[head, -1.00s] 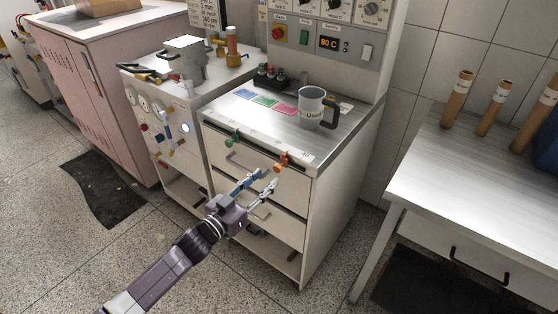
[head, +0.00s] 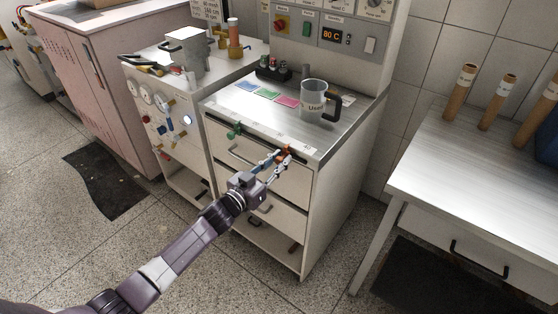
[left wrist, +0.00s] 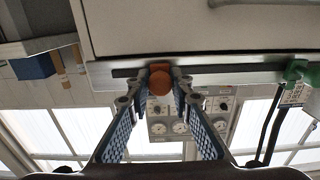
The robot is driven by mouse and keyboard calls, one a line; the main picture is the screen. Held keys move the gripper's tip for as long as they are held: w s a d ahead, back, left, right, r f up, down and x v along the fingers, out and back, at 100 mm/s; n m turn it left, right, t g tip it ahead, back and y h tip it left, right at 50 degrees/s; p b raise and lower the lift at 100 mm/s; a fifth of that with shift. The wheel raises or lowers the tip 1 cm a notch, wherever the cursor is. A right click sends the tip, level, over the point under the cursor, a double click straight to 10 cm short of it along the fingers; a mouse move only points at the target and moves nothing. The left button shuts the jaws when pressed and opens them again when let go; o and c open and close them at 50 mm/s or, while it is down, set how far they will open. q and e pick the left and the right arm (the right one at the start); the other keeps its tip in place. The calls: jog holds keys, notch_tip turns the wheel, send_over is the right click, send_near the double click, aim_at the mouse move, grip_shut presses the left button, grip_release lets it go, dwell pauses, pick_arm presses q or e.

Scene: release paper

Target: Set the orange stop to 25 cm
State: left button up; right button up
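The orange stop (head: 287,150) sits on the rail along the front top edge of the white drawer cabinet, near its right end. A scale strip with small marks (head: 309,150) runs along that edge; I cannot read its numbers. My left gripper (head: 279,158) is at the orange stop. In the left wrist view, the open fingers (left wrist: 160,92) stand on either side of the round orange stop (left wrist: 160,82), with small gaps beside it. A green stop (head: 235,130) sits further left on the same rail and also shows in the left wrist view (left wrist: 296,71). My right gripper is not in view.
A grey mug (head: 313,101) and coloured cards (head: 266,93) lie on the cabinet top. Drawer handles stick out below the rail. A table (head: 480,170) with cardboard tubes stands at the right, with floor between it and the cabinet.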

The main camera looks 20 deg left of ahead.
aim_at(262, 140)
pick_arm(q)
grip_shut()
jog(key=w+a, duration=0.1)
jog(key=a, duration=0.2)
jog(key=w+a+b, duration=0.1)
jog(key=a, duration=0.2)
jog(key=w+a+b, duration=0.1)
jog(key=a, duration=0.2)
jog(key=shift+w+f, duration=0.15)
jog(key=shift+w+a, duration=0.1)
jog(key=shift+a, duration=0.2)
jog(key=o, duration=0.5)
grip_release()
